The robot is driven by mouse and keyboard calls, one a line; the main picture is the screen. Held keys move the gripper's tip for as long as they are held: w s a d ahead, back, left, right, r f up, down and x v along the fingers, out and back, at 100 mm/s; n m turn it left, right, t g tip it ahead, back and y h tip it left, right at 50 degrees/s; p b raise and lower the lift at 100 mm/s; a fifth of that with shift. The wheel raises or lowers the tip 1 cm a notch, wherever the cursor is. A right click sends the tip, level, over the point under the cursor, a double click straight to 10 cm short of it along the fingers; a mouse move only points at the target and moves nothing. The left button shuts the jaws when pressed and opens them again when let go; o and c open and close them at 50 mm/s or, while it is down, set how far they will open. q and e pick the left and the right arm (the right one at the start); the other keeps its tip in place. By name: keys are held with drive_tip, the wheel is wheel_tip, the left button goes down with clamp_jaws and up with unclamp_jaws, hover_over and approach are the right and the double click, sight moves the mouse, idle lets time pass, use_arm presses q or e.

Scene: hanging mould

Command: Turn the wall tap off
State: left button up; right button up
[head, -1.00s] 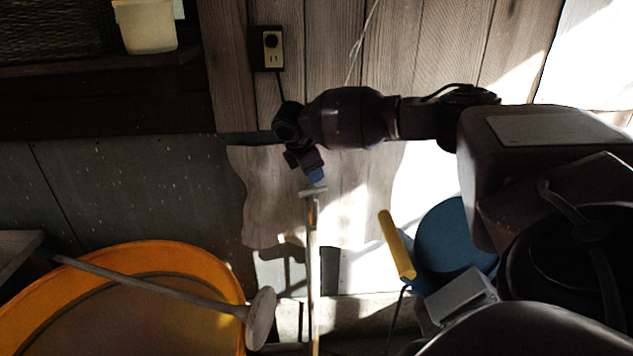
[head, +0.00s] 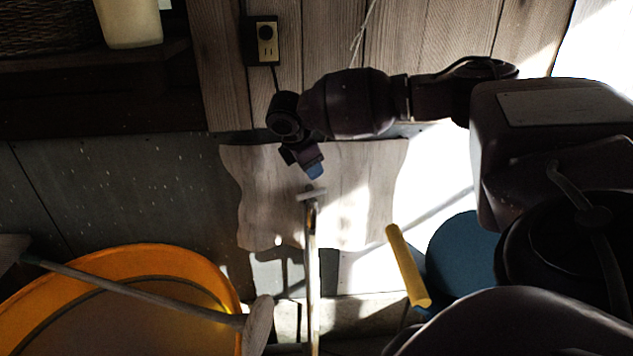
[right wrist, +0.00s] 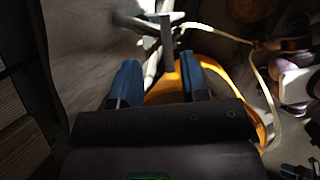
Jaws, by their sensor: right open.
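The wall tap is a pale metal pipe (head: 313,265) standing upright in the head view, with a short light crossbar handle (head: 311,194) at its top. My right gripper (head: 316,172) is just above the handle, its blue fingertips pointing down towards it; a small gap seems to show between them. In the right wrist view the two blue fingers (right wrist: 158,75) are spread apart with nothing held. A grey bar of the tap (right wrist: 167,45) shows beyond and between the fingertips. My left gripper is in neither view.
A wavy-edged wooden board (head: 270,205) is behind the tap. An orange tub (head: 195,262) with a long-handled tool (head: 140,290) across it stands at lower left. A yellow cylinder (head: 407,265) and a blue round object (head: 465,250) are at right. An outlet (head: 266,42) is on the wall above.

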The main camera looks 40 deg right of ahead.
sight(319, 190)
drive_tip(key=shift+m, duration=0.3)
drive_tip(key=x, duration=0.7)
drive_tip(key=a+p+x, duration=0.1)
drive_tip(key=x, duration=0.2)
drive_tip(key=shift+s+d+f, duration=0.1)
drive_tip(key=shift+s+f, duration=0.05)
drive_tip(key=shift+f, duration=0.25)
clamp_jaws()
